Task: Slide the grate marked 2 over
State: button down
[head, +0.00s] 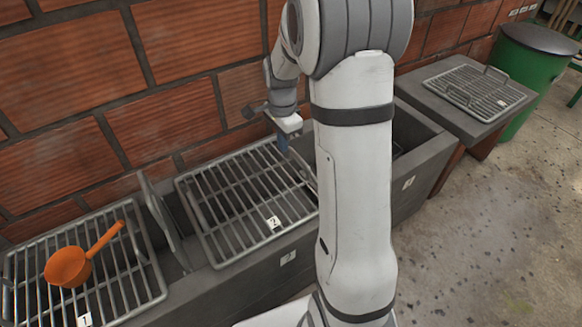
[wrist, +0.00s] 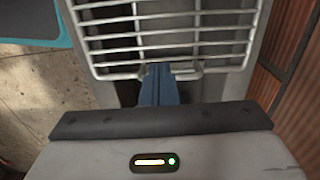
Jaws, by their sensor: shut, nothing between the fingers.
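The grate marked 2 (head: 240,205) is a grey metal grid with a white tag, lying over a section of the grey trough (head: 250,270). Part of its right side is hidden behind my arm in the head view. My gripper (head: 283,145) is low at the grate's far right end, pointing down. In the wrist view the blue fingers of my gripper (wrist: 160,70) are together and empty, right at the end bar of the grate (wrist: 165,42). I cannot tell whether they touch it.
A grate marked 1 (head: 110,285) carries an orange ladle (head: 70,266) at left. An upright grey plate (head: 160,220) stands between the two grates. At right are another grate (head: 475,92) on a grey stand and a green bin (head: 535,75). A brick wall (head: 70,150) runs behind.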

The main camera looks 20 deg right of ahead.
jog(key=b, duration=0.5)
send_near(292, 175)
jog(key=a+f, duration=0.2)
jog(key=f, duration=0.3)
jog(key=shift+s+a+f, duration=0.1)
jog(key=shift+s+a, duration=0.15)
jog(key=shift+a, duration=0.15)
jog(key=d, duration=0.3)
jog(key=shift+w+b, duration=0.3)
jog(key=shift+b, duration=0.05)
jog(key=shift+w+d+r, duration=0.1)
jog(key=shift+d+r, duration=0.15)
jog(key=shift+d, duration=0.25)
jog(key=shift+d, duration=0.1)
